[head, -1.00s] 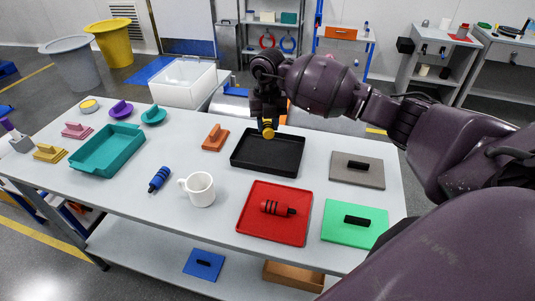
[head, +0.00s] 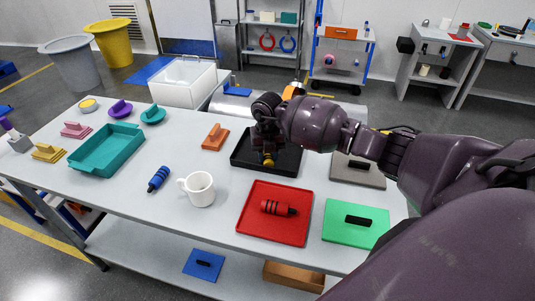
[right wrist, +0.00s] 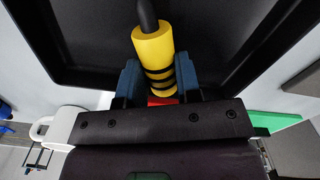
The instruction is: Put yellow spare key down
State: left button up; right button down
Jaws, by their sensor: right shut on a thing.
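The yellow spare key (head: 268,161) is a short yellow cylinder with dark bands and a dark tip. It also shows in the right wrist view (right wrist: 153,45), between the blue-grey fingers. My right gripper (head: 267,150) is shut on it and holds it over the black tray (head: 240,163). The tray's dark floor and rim also show in the right wrist view (right wrist: 90,40). I cannot tell whether the key touches the tray floor. My left gripper is not in view.
A red tray (head: 248,224) with a red banded cylinder (head: 278,208) is in front. A white mug (head: 200,189), a blue banded cylinder (head: 159,179) and a teal tray (head: 106,150) stand left. A green plate (head: 345,232) and a grey plate (head: 357,176) lie right.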

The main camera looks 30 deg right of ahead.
aim_at(268, 155)
jog(key=c, duration=0.8)
grip_release()
jog(key=shift+r, duration=0.55)
notch_tip(268, 155, up, 11)
